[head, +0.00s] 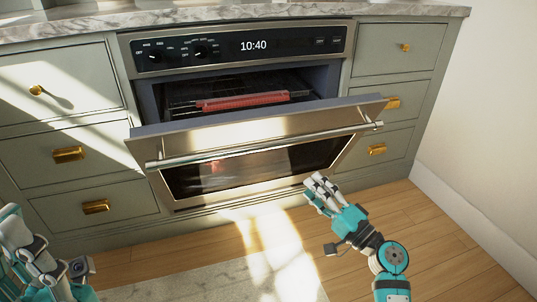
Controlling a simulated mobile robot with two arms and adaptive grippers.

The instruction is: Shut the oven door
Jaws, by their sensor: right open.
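The oven (240,46) is built into a grey-green cabinet under a marble counter. Its door (256,128) is partly open and tilted outward at the top, with a long metal handle (262,147) across it. A red-edged rack (256,100) shows inside the cavity. My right gripper (317,187) is open and empty, in front of the door's lower right part and below the handle. I cannot tell whether it touches the door. My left gripper (22,246) is at the lower left, apart from the oven, partly cut off by the picture edge; its jaws are unclear.
Closed drawers with brass pulls flank the oven on the left (60,155) and right (395,105). A light rug (215,285) lies on the wooden floor in front. A white wall (480,130) stands at the right.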

